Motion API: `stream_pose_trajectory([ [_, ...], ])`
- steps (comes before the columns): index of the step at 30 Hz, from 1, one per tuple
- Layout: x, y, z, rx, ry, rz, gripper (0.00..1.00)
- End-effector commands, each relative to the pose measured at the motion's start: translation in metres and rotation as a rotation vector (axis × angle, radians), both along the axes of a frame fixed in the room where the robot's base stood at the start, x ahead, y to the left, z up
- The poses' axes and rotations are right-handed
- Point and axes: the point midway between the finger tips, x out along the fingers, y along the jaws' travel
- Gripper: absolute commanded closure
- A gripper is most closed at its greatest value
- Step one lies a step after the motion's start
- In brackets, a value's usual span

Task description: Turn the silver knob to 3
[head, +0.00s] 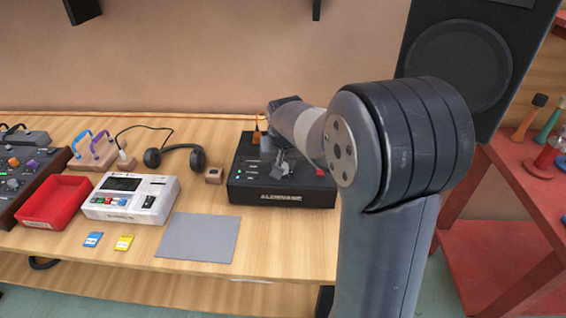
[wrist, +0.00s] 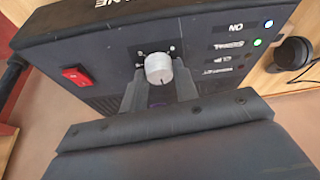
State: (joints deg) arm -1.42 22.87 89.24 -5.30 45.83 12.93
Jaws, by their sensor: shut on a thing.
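The silver knob (wrist: 158,68) sits on the face of a black box (wrist: 90,35), with small marks around it. My gripper (wrist: 158,85) is shut on the knob, with one finger on each side of it in the wrist view. The number the knob points to is too small to read. In the head view my gripper (head: 282,160) is over the black box (head: 285,198), and my arm hides part of the box and the knob.
A red rocker switch (wrist: 77,75) and several labelled lights lie beside the knob. Headphones (head: 175,156), a white device (head: 130,198), a red tray (head: 52,203) and a grey mat (head: 198,238) are to the left on the table. A speaker (head: 470,60) stands behind my arm.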

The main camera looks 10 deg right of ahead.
Motion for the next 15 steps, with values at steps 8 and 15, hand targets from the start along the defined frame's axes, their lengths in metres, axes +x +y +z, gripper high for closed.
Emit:
stream_pose_trajectory([
  [8, 0.0003, 0.0009, 0.0002, 0.0, 0.0, -0.042, 0.94],
  [15, 0.0004, 0.0013, 0.0, 0.0, 0.0, -0.147, 0.94],
])
